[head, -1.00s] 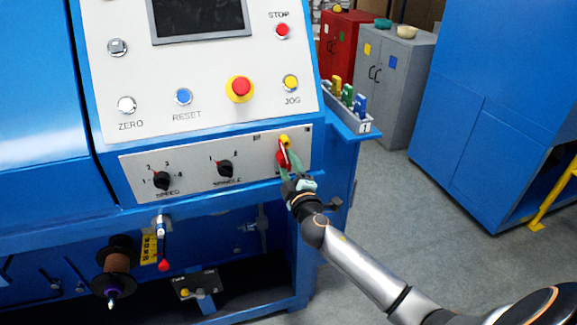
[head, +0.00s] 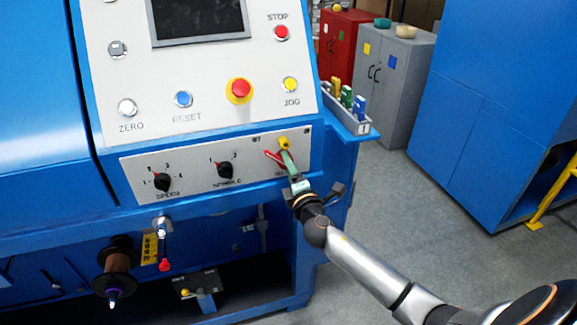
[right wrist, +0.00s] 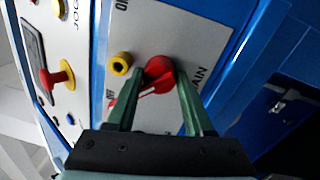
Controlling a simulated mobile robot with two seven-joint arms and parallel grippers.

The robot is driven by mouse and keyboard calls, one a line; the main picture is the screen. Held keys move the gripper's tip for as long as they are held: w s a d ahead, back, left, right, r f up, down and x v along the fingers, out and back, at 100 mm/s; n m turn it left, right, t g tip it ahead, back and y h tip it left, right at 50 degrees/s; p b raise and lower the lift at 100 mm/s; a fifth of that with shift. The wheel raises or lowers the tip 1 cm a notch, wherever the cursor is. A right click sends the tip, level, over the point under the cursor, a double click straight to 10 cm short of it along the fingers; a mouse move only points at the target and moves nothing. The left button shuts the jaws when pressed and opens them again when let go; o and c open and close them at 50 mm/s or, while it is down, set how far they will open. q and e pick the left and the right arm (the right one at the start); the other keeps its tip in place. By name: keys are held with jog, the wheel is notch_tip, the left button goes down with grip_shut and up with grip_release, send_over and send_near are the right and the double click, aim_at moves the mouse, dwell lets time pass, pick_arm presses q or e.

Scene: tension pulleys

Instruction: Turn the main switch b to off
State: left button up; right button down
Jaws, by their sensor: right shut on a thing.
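The main switch is a red rotary handle (head: 272,155) at the right end of the lower panel (head: 243,150). In the right wrist view the red handle (right wrist: 158,73) lies between the two green fingers of my right gripper (right wrist: 158,88), which is shut on it. Its narrow end points toward a small red mark that seems to read OFF. In the head view my right gripper (head: 288,162) covers part of the handle. A yellow round piece (right wrist: 122,63) sits beside the handle. My left gripper is not in view.
Speed (head: 162,182) and spindle (head: 225,170) knobs sit to the left on the panel. A red emergency button (head: 239,90) is above. A small tray (head: 352,124) with coloured items juts out at the right. Open floor lies right of the machine.

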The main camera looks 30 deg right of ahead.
jog(key=shift+a, duration=0.25)
jog(key=shift+c, duration=1.7)
grip_release()
jog(key=shift+o, duration=0.3)
jog(key=shift+w, duration=0.1)
jog(key=shift+d, duration=0.1)
